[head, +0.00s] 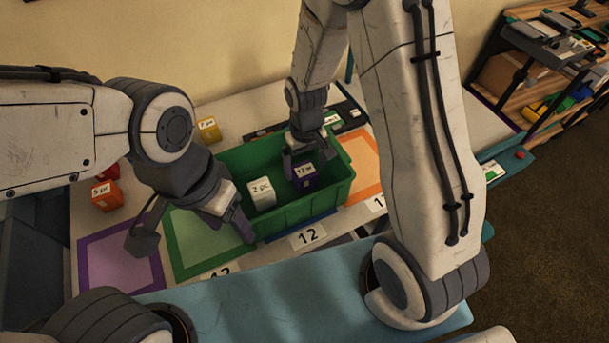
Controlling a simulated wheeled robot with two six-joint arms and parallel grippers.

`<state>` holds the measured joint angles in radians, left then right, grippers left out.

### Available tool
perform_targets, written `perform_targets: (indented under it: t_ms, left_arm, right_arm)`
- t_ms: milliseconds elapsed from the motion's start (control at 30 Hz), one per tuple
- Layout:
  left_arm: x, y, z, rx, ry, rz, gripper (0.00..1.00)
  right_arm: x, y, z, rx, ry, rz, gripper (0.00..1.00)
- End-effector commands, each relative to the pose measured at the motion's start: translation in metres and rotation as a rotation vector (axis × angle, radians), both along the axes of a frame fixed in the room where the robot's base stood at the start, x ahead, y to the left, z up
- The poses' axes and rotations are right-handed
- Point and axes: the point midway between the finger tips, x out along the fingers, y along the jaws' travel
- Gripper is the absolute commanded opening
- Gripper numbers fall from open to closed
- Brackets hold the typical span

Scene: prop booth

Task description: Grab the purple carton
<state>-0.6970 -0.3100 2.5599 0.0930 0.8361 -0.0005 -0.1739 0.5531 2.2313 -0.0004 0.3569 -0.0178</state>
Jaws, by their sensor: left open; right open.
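The purple carton (305,181) with a white label on top sits inside the green crate (330,199), toward its right part. My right gripper (306,157) is open just over the carton, its fingers at the carton's upper far side; I cannot tell if they touch it. My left gripper (192,243) is open and empty. One of its fingers is beside the crate's left front corner and the other hangs over the purple-framed mat.
A white carton (261,193) stands in the crate, left of the purple one. A yellow carton (208,130) and an orange-red carton (105,197) stand on the table outside it. Purple (121,257), green (200,247) and orange (364,161) mats flank the crate. A shelf (545,75) is at right.

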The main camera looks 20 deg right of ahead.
Motion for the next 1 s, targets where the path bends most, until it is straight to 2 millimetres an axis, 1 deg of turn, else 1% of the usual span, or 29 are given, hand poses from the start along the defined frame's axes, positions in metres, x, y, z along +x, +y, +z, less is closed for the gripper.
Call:
perform_targets:
  t_ms: [67,267,300,400,500,700,767,800,867,900,933,967,1000]
  left_arm:
    - [0.0,0.0,0.002,0.0,0.0,0.0,0.61]
    - [0.0,0.0,0.008,0.0,0.0,0.0,0.61]
    - [0.0,0.0,0.008,0.0,0.0,0.0,0.61]
    - [0.0,0.0,0.009,0.0,0.0,0.0,0.61]
    - [0.0,0.0,0.009,0.0,0.0,0.0,0.61]
    - [0.0,0.0,0.008,0.0,0.0,0.0,0.61]
    - [0.0,0.0,0.008,0.0,0.0,0.0,0.61]
    - [0.0,0.0,0.008,0.0,0.0,0.0,0.61]
    - [0.0,0.0,0.008,0.0,0.0,0.0,0.61]
    - [0.0,0.0,0.008,0.0,0.0,0.0,0.61]
    - [0.0,0.0,0.008,0.0,0.0,0.0,0.61]
    - [0.0,0.0,0.008,0.0,0.0,0.0,0.61]
    - [0.0,0.0,0.008,0.0,0.0,0.0,0.61]
  right_arm:
    - [0.0,0.0,-0.006,-0.001,0.003,0.0,1.0]
    - [0.004,0.0,-0.032,-0.001,0.005,0.0,1.0]
    - [0.004,0.0,-0.038,-0.001,0.005,0.001,1.0]
    - [0.004,0.0,-0.048,-0.001,0.003,0.001,1.0]
    - [0.005,0.0,-0.052,0.0,0.0,0.001,1.0]
    - [0.005,0.0,-0.052,0.0,0.0,0.001,1.0]
    - [0.005,0.0,-0.052,0.0,0.0,0.001,0.77]
    - [0.005,0.0,-0.052,0.0,0.0,0.001,0.62]
    - [0.005,0.0,-0.052,0.0,0.0,0.001,0.39]
    - [0.005,0.0,-0.051,0.0,0.0,0.001,0.23]
    - [0.005,0.0,-0.051,0.0,0.0,0.001,0.12]
    - [0.005,0.0,-0.051,0.0,0.0,0.001,0.06]
    - [0.005,0.0,-0.051,0.0,0.0,0.001,0.06]
